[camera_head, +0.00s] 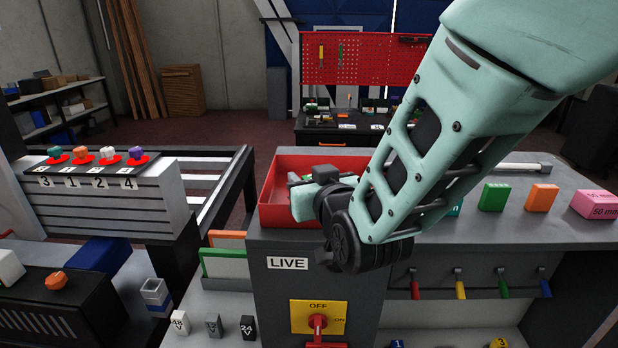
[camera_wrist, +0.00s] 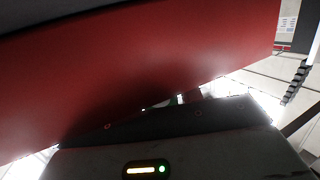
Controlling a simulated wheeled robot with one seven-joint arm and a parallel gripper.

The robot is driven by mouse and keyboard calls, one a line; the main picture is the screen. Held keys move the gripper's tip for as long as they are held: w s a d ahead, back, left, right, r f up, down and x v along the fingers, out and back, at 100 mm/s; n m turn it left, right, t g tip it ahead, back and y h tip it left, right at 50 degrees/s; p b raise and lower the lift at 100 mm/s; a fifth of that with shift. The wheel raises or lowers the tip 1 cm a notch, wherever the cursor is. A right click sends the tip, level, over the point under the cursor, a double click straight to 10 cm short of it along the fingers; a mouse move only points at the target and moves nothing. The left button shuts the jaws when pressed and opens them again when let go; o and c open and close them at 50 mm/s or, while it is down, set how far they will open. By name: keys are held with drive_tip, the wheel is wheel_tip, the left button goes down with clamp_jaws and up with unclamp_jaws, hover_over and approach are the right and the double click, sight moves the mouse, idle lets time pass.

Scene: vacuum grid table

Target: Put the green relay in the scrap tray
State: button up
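A red open tray (camera_head: 287,190), which looks like the scrap tray, stands on the grey counter behind the LIVE panel. My gripper (camera_head: 308,198) is at the tray's front right part, over or inside it, and its fingers are hidden by my own wrist and the tray. In the wrist view the red tray wall (camera_wrist: 150,70) fills much of the picture, close to the camera. A tiny green patch (camera_wrist: 171,102) shows there, too small to identify. A green block (camera_head: 494,197) stands on the counter to the right. I cannot tell whether it is the relay, or whether my gripper holds anything.
An orange block (camera_head: 541,198) and a pink block (camera_head: 596,205) stand right of the green one. The yellow OFF/ON switch (camera_head: 318,317) is below the LIVE label. A rack with coloured pieces (camera_head: 95,165) is at left. My arm covers the counter's middle.

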drive_tip(key=shift+o, duration=0.8)
drive_tip(key=shift+r, duration=0.1)
drive_tip(key=shift+r, duration=0.2)
drive_tip(key=b+v, duration=0.5)
drive_tip(key=v, duration=0.7)
drive_tip(key=shift+f, duration=0.15)
